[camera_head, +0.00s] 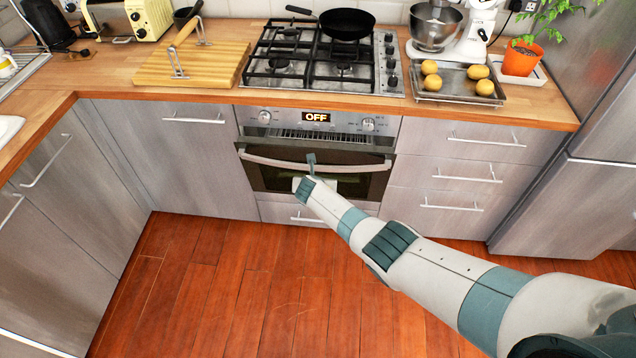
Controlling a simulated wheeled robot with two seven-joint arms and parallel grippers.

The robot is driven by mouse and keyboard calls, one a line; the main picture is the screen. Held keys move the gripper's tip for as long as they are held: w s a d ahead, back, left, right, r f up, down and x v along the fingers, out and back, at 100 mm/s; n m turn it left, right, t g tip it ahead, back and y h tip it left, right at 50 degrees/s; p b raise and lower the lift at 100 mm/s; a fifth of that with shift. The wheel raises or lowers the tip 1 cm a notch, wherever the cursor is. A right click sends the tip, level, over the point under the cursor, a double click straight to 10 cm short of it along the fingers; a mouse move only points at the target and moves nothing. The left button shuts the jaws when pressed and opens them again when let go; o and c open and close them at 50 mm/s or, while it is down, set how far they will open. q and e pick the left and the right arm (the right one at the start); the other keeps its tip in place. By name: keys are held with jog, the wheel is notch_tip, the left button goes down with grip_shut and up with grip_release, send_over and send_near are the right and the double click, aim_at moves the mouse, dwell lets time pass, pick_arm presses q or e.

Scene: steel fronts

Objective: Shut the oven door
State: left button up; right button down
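The oven (283,122) is built in under the hob, with a control panel reading OFF. Its dark glass door (265,178) has a curved metal handle (350,166) across the top. The door looks nearly closed, with its top edge standing a little out below the vent grille; the exact gap is hard to tell. My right arm comes in from the right, and my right gripper (308,172) is in front of the door, by the middle of the handle. Contact and finger opening are unclear. The arm hides part of the door's lower right. My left gripper is out of view.
A drawer (290,213) lies below the oven. Steel drawers (465,170) stand to the right and cabinets (190,160) to the left. The hob (325,60) holds a black pan (347,23). The wooden floor (230,290) in front is clear.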

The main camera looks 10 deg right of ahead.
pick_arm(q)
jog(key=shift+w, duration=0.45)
pick_arm(e)
jog(key=shift+f, duration=0.1)
jog(key=shift+w, duration=0.1)
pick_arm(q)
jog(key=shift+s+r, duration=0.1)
